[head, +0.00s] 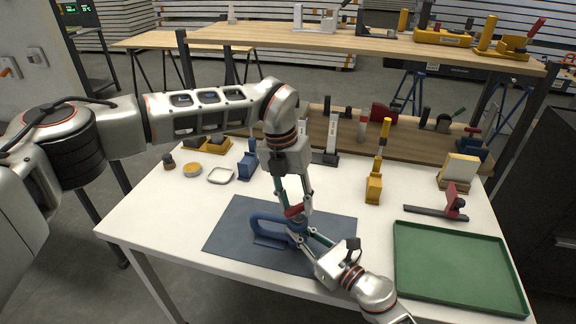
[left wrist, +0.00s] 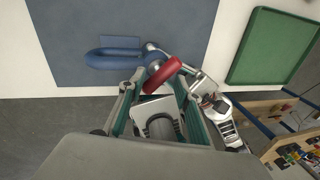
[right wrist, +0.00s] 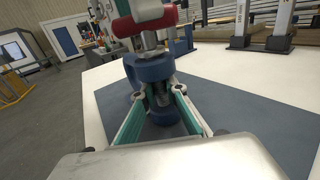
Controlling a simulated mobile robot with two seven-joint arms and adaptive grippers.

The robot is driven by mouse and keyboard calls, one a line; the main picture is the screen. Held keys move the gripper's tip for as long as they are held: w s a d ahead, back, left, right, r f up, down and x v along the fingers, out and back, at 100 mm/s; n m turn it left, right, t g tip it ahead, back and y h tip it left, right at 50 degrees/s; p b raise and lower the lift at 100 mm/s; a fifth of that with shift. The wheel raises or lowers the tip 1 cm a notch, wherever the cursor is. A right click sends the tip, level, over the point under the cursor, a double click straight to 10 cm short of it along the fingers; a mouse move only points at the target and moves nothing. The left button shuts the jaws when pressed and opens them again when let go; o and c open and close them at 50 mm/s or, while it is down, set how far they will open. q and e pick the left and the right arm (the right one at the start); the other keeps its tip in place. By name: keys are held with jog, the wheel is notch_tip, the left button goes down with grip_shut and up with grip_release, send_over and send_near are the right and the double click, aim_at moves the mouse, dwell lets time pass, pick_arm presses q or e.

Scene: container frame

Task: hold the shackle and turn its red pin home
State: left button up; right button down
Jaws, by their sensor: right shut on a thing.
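The blue shackle (head: 262,218) stands over the dark mat, its bow to the left in the head view. My right gripper (right wrist: 160,92) is shut on the shackle near its ears. The red pin head (right wrist: 145,24) sits above the upper blue ear (right wrist: 150,68), with a length of bare silver shank between them. My left gripper (left wrist: 163,86) comes down from above. Its fingers are apart, one on each side of the red pin head (left wrist: 162,76). I cannot tell whether they touch it. The pin also shows in the head view (head: 294,210), partly hidden by the fingers.
The dark mat (head: 225,240) lies on a white table (head: 140,220). A green tray (head: 455,265) is on the right.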

aim_at(288, 210)
pick_arm(q)
jog(key=n, duration=0.4)
jog(key=shift+s+d+t, duration=0.15)
jog(key=shift+s+t, duration=0.1)
jog(key=shift+t, duration=0.15)
jog(key=n, duration=0.3)
jog(key=shift+d+n+t, duration=0.1)
jog(key=shift+n+t, duration=0.2)
jog(key=shift+n, duration=0.1)
notch_tip(288, 210, up, 12)
jog(key=a, duration=0.2)
jog(key=shift+s+a, duration=0.2)
jog(key=shift+s, duration=0.05)
jog(key=shift+w+f, duration=0.1)
jog(key=shift+f, duration=0.05)
jog(key=f+m, duration=0.2)
jog(key=f, duration=0.2)
jog(key=d+f+m, duration=0.1)
jog(key=f, duration=0.2)
jog(key=d+f+m+g, duration=0.1)
jog(key=f+m, duration=0.1)
jog(key=f, duration=0.2)
jog(key=shift+w+f+m, duration=0.3)
jog(key=shift+w+f, duration=0.05)
grip_shut()
